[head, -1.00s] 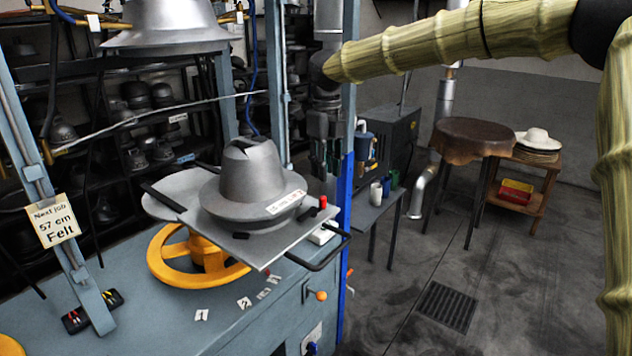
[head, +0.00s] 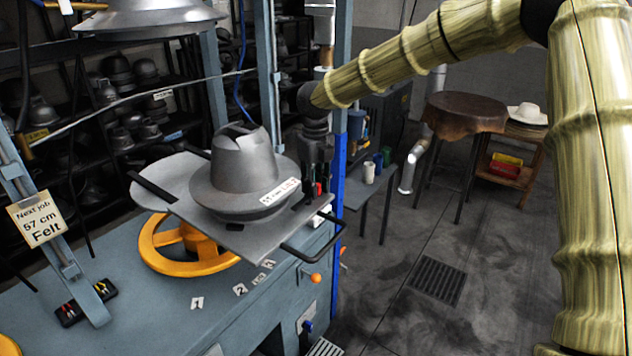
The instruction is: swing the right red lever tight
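A metal hat mould (head: 243,170) with a paper size label sits on a flat grey plate (head: 165,177). The right red lever (head: 318,188) is at the plate's right corner, beside the mould's brim. Only a small red part of it shows. My gripper (head: 316,178) points down right at this lever, with its fingers around or just in front of the red part. I cannot tell whether the fingers touch it or how far apart they are. No second red lever is visible.
A yellow handwheel (head: 160,248) is under the plate on the blue-grey bench (head: 150,310). A black handle (head: 322,250) sticks out at the plate's right edge. The floor to the right is open.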

